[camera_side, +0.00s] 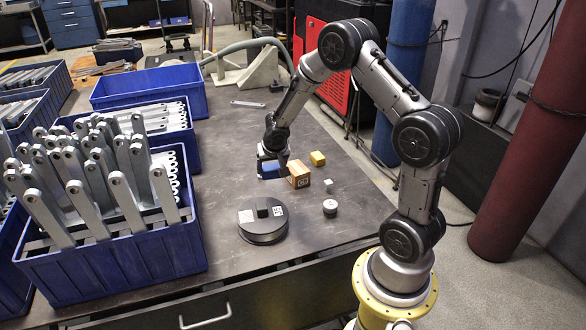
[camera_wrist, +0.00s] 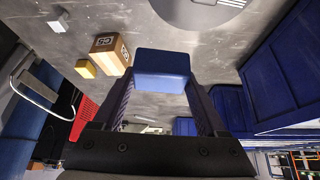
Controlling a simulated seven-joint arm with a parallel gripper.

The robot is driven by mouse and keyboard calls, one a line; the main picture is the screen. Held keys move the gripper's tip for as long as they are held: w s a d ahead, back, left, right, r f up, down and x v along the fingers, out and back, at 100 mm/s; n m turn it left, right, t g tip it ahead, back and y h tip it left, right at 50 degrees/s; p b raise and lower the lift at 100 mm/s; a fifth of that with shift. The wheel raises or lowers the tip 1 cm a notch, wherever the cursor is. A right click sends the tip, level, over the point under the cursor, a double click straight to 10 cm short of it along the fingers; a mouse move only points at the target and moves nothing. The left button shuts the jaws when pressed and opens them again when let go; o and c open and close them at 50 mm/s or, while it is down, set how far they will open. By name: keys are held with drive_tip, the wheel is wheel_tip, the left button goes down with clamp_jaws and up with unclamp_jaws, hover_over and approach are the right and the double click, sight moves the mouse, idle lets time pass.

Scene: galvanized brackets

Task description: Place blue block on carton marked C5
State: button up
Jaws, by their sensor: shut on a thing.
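The blue block (camera_wrist: 161,70) is held between the two fingers of my gripper (camera_wrist: 162,82) in the wrist view. In the side view the blue block (camera_side: 271,169) shows under my gripper (camera_side: 272,162), just left of the carton, partly hidden by the fingers. Whether it clears the table is hard to tell. The brown carton (camera_side: 299,175) stands on the table with a pale label on its side. In the wrist view the carton (camera_wrist: 107,57) is left of the block, and its dark-and-white mark looks like C5. I see nothing on top of the carton.
A yellow block (camera_side: 317,158) stands behind the carton. A small grey cube (camera_side: 328,186), a round weight (camera_side: 330,207) and a black disc-shaped base (camera_side: 263,222) lie nearer the front. Blue bins (camera_side: 110,262) of metal brackets fill the left. A loose bracket (camera_side: 248,104) lies behind.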

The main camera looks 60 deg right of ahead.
drive_tip(key=s+d+r+m+g, duration=0.1)
drive_tip(key=s+d+r+m, duration=0.25)
drive_tip(key=s+d, duration=0.55)
drive_tip(key=h, duration=0.1)
approach(297, 163)
drive_tip(key=shift+w+d, duration=0.2)
drive_tip(key=shift+d, duration=0.55)
drive_tip(key=shift+w+x, duration=0.2)
drive_tip(key=shift+x, duration=0.7)
drive_tip(key=shift+w+d+f, duration=0.15)
drive_tip(key=shift+f, duration=1.5)
drive_tip(key=shift+f, duration=0.1)
drive_tip(key=o, duration=1.4)
drive_tip(key=shift+o, duration=0.2)
